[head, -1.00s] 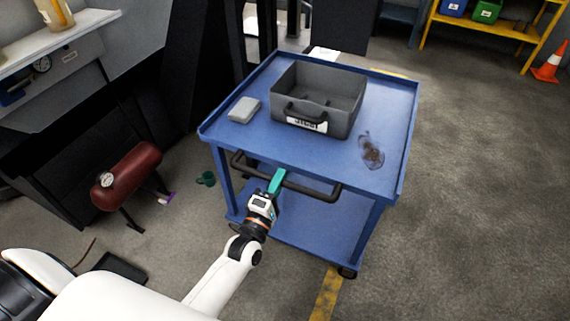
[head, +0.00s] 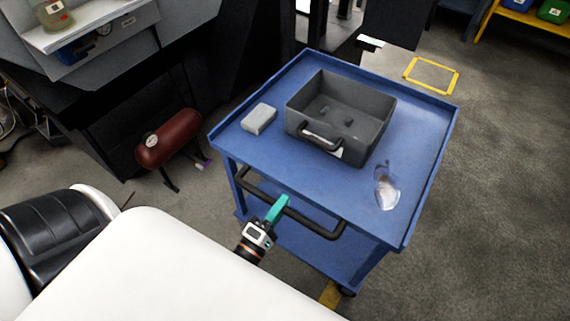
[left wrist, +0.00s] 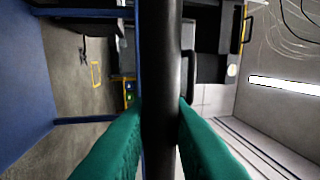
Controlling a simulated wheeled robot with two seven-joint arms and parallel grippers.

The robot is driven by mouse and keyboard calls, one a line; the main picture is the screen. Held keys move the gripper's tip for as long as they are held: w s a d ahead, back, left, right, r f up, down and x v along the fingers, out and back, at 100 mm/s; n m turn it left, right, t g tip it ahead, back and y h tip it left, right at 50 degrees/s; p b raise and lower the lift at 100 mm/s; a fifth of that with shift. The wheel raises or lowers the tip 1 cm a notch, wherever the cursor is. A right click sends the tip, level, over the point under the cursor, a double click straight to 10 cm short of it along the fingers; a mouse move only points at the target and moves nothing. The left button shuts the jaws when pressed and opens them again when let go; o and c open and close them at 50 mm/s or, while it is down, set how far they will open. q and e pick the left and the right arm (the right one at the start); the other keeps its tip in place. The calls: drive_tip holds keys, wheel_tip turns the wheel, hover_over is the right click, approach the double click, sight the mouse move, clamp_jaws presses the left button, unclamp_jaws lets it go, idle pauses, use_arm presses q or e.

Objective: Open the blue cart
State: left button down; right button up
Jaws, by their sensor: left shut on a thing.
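The blue cart (head: 255,160) stands in front of me with a flat rimmed top and a lower shelf. Its dark bar handle (head: 326,231) runs along the near side, below the top. My left gripper (head: 277,208) has teal fingers and is shut on the handle near its middle. In the left wrist view the handle (left wrist: 160,70) runs upright between the two teal fingers (left wrist: 160,125), which touch it on both sides. My right gripper is not in view.
On the cart top are a grey open bin (head: 375,133), a small grey block (head: 259,118) and clear safety glasses (head: 386,187). A dark red tank (head: 168,139) lies on the floor at left. A yellow floor square (head: 432,75) lies behind. The floor at right is clear.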

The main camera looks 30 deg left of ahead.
use_arm(q)
drive_tip(key=shift+s+f, duration=0.1)
drive_tip(key=c, duration=1.4)
unclamp_jaws()
drive_tip(key=s, duration=0.4)
drive_tip(key=s+f, duration=0.1)
drive_tip(key=s, duration=0.2)
drive_tip(key=s+f, duration=0.1)
drive_tip(key=s, duration=0.3)
drive_tip(key=shift+s+a+f, duration=0.15)
drive_tip(key=shift+s+a, duration=0.05)
drive_tip(key=shift+s, duration=0.15)
